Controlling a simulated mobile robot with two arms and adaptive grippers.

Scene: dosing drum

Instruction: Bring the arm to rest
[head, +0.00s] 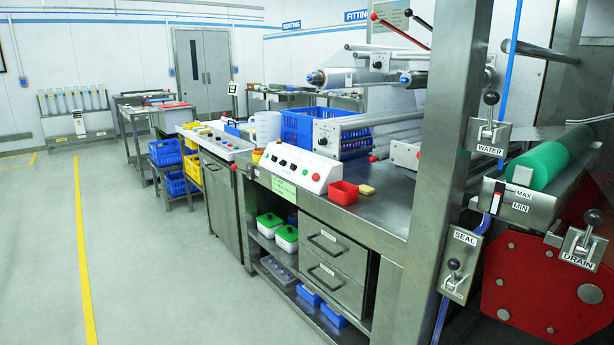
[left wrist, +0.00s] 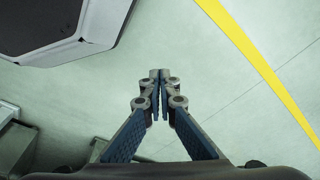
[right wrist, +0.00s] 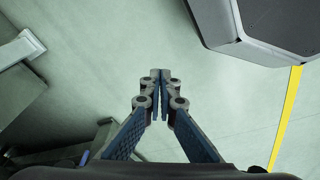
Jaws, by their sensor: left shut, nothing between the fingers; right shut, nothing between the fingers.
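My left gripper (left wrist: 159,92) is shut and empty in the left wrist view, its fingertips together above the pale floor. My right gripper (right wrist: 159,92) is shut and empty in the right wrist view, also above bare floor. Neither gripper touches anything. No part of either arm shows in the head view.
A steel workbench (head: 400,195) with a red bin (head: 343,193) stands in the middle. At right are a steel post (head: 440,170), a green roller (head: 545,165) and levers marked WATER (head: 491,98), SEAL (head: 454,265) and DRAIN (head: 590,217). The floor (head: 150,270) at left is clear.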

